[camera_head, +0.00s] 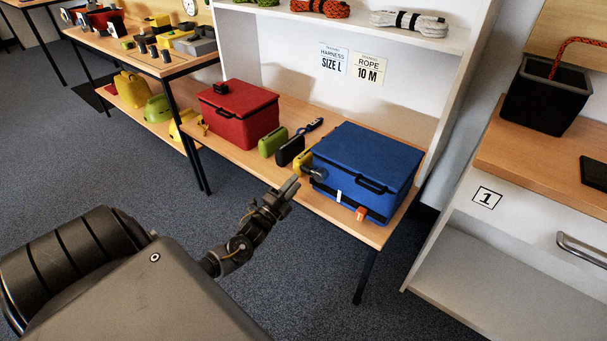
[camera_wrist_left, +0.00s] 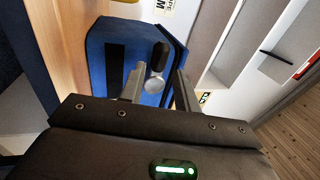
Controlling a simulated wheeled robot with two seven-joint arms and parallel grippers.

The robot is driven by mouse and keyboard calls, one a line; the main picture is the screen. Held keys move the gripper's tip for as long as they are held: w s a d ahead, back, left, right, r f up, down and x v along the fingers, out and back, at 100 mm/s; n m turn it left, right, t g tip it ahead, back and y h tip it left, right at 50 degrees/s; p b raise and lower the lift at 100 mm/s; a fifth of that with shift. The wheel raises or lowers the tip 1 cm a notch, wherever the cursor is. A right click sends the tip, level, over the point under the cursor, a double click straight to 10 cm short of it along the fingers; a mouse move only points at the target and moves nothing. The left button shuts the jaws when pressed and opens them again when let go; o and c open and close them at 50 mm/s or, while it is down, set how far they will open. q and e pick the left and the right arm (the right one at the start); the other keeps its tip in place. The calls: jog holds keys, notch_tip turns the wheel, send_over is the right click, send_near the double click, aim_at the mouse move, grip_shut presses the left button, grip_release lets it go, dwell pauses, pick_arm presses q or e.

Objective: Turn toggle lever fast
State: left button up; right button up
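The toggle lever (camera_wrist_left: 158,60) has a black handle and a round silver hub. It sits on the side of the blue box (camera_head: 365,160); the box also shows in the left wrist view (camera_wrist_left: 98,45). In the head view the lever (camera_head: 318,174) is small and grey at the box's left front. My left gripper (camera_head: 291,186) is just left of it. In the left wrist view the fingers of my left gripper (camera_wrist_left: 160,80) are apart, with the lever showing between and beyond them; contact cannot be told. My right gripper is not in view.
A red box (camera_head: 238,112) and green, black and yellow cases stand left of the blue box on the wooden bench (camera_head: 290,200). An orange tag (camera_head: 361,213) is at the blue box's front. A shelf with ropes hangs above. The floor in front is clear.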

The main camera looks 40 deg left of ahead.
aim_at(313, 172)
pick_arm(q)
jog(key=x, duration=0.5)
jog(key=shift+w+r, duration=0.1)
jog(key=shift+w, duration=0.3)
jog(key=shift+c, duration=0.3)
grip_shut()
